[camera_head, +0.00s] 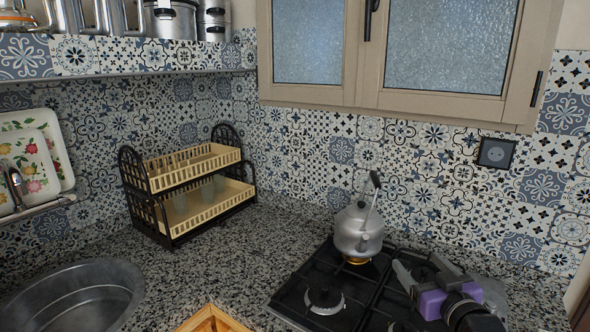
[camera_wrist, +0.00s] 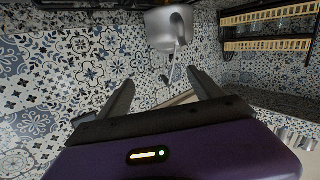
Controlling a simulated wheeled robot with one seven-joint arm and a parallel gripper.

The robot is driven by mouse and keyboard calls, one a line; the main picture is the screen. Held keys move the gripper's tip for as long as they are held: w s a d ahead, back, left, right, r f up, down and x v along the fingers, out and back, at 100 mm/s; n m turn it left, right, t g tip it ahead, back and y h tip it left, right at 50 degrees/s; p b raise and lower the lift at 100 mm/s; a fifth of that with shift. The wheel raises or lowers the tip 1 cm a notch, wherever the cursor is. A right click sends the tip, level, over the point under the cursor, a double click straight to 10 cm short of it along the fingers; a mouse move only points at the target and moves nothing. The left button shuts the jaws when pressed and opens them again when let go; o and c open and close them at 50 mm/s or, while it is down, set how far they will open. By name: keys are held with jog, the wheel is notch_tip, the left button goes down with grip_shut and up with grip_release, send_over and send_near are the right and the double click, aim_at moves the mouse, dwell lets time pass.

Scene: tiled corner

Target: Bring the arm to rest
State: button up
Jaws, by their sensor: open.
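My gripper (camera_head: 416,262) is at the lower right in the head view, above the right part of the black gas hob (camera_head: 290,305). Its body is purple. In the wrist view my gripper (camera_wrist: 160,78) has its two dark fingers spread apart, with nothing between them. A grey metal kettle (camera_head: 358,232) stands upright on a back burner, left of my gripper and apart from it. An orange-yellow glow shows under the kettle. The wrist view is upside down and shows the kettle (camera_wrist: 168,27) at the top, beyond the fingers.
A two-tier dish rack (camera_head: 193,170) with cups stands in the corner. A metal sink (camera_head: 75,297) is at lower left. Pots (camera_head: 170,20) stand on a shelf. Granite counter (camera_head: 255,250) between rack and hob is clear.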

jog(key=s+a+f, duration=0.2)
jog(key=s+f, duration=0.1)
jog(key=s, duration=1.4)
jog(key=s+a+f+m+g+h, duration=0.1)
jog(key=s+a+f, duration=0.2)
jog(key=s, duration=1.4)
jog(key=s+a+f+m, duration=0.1)
jog(key=s+f, duration=0.3)
jog(key=s, duration=1.3)
jog(key=shift+a+f+g, duration=0.2)
jog(key=shift+a+g, duration=0.2)
jog(key=shift+a, duration=0.3)
